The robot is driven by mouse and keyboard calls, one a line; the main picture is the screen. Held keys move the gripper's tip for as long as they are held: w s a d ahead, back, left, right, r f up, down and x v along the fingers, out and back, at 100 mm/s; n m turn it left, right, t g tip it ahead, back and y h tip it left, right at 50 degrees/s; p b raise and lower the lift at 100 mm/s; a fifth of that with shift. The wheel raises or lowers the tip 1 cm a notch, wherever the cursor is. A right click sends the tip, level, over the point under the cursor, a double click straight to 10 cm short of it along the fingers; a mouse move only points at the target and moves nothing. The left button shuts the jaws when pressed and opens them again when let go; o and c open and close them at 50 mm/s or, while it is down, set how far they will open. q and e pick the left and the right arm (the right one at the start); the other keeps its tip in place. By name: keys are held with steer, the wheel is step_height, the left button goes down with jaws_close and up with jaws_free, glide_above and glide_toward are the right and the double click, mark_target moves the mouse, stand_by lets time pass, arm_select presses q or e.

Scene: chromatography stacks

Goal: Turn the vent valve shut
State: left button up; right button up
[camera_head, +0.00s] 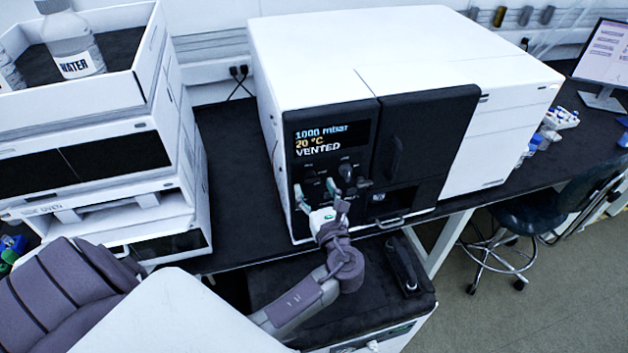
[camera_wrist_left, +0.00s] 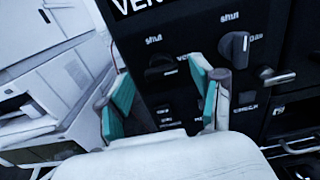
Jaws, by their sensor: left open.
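The vent valve is a dark knob (camera_wrist_left: 165,72) on the black front panel of the white instrument (camera_head: 400,50). In the left wrist view it has "shut" printed above it and a partly hidden label beside it. Its grip looks about level. A second knob (camera_wrist_left: 237,47) to its right also has "shut" above it and stands about upright. My left gripper (camera_head: 316,190) is open in front of the panel. In the left wrist view its teal-padded fingers (camera_wrist_left: 162,90) appear on either side of the vent knob, with nothing held. I cannot tell whether they touch it.
The display (camera_head: 330,138) reads 1000 mbar, 20 °C, VENTED. A grey lever (camera_wrist_left: 278,77) sticks out to the right of the fingers. A white module stack (camera_head: 120,130) stands left, with dark bench between. A stool (camera_head: 500,215) stands at right.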

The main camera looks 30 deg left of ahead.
arm_select(q)
steer(key=shift+w+a+r, duration=0.1)
steer(key=shift+w+a, duration=0.15)
steer(key=shift+a, duration=0.05)
steer(key=shift+w+a, duration=0.15)
steer(key=shift+a, duration=0.1)
steer(key=c, duration=1.1)
steer(key=shift+c, duration=0.2)
arm_select(e)
steer(key=shift+s+d+r, duration=0.15)
steer(key=shift+s+d, duration=0.15)
steer(key=shift+d, duration=0.15)
